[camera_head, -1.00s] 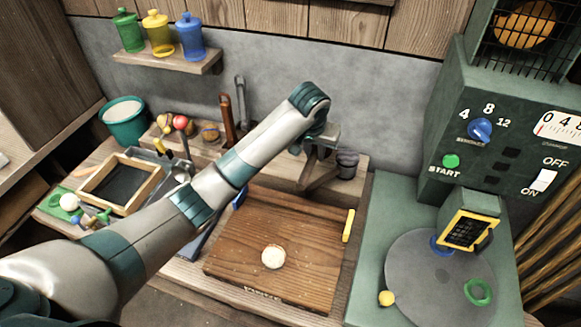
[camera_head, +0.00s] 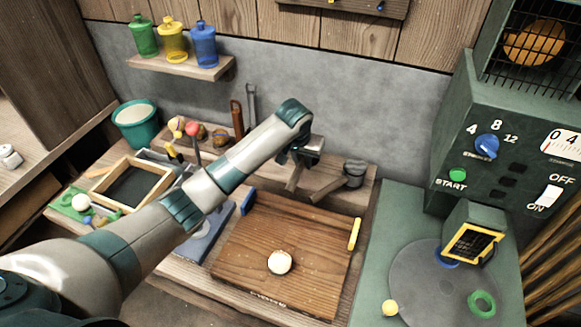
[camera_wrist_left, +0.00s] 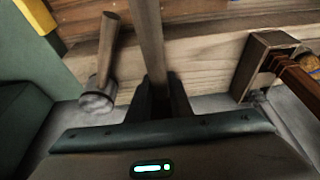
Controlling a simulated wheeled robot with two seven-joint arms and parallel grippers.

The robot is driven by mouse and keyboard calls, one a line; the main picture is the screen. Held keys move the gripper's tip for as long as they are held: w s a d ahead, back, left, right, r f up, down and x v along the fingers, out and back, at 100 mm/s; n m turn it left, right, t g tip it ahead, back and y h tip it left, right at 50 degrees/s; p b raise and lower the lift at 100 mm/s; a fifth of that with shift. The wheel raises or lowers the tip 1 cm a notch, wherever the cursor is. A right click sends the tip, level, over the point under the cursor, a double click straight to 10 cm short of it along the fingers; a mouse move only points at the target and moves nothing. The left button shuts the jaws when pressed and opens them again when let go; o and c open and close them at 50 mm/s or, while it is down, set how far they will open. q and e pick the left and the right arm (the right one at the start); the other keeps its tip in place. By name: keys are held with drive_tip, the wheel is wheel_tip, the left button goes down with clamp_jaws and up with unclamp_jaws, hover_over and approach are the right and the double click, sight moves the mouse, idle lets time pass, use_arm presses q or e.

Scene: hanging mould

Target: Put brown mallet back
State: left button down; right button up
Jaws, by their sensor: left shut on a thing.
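My left gripper (camera_head: 297,160) is above the back ledge and shut on a wooden handle (camera_head: 294,180), taken to be the brown mallet's. In the left wrist view this handle (camera_wrist_left: 151,45) stands between the two fingers and runs out of the top of the picture. The mallet's head is not clearly seen; the gripper and arm hide that part. A second mallet with a grey round head (camera_head: 354,172) and a wooden handle lies just right of the gripper, apart from it; it also shows in the left wrist view (camera_wrist_left: 97,100). My right gripper is not in view.
A wooden board (camera_head: 300,245) with a pale ball (camera_head: 279,262) lies in front of the ledge. Upright tools (camera_head: 237,120) stand on the ledge to the left. A green machine (camera_head: 465,185) stands at the right. A slotted wooden holder (camera_wrist_left: 272,45) is near the gripper.

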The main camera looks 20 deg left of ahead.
use_arm(q)
drive_tip(key=a+f, duration=0.1)
drive_tip(key=w+a, duration=0.1)
drive_tip(key=a, duration=0.1)
drive_tip(key=a+f+p, duration=0.1)
drive_tip(key=shift+w+a+f, duration=0.15)
drive_tip(key=shift+a+f, duration=0.1)
drive_tip(key=shift+f, duration=0.1)
drive_tip(key=shift+f, duration=0.1)
wheel_tip(320, 180, down, 3)
drive_tip(key=shift+f+p, duration=0.15)
drive_tip(key=shift+p, duration=0.55)
drive_tip(key=shift+f, duration=0.25)
drive_tip(key=shift+f, duration=0.1)
drive_tip(key=c, duration=1.6)
unclamp_jaws()
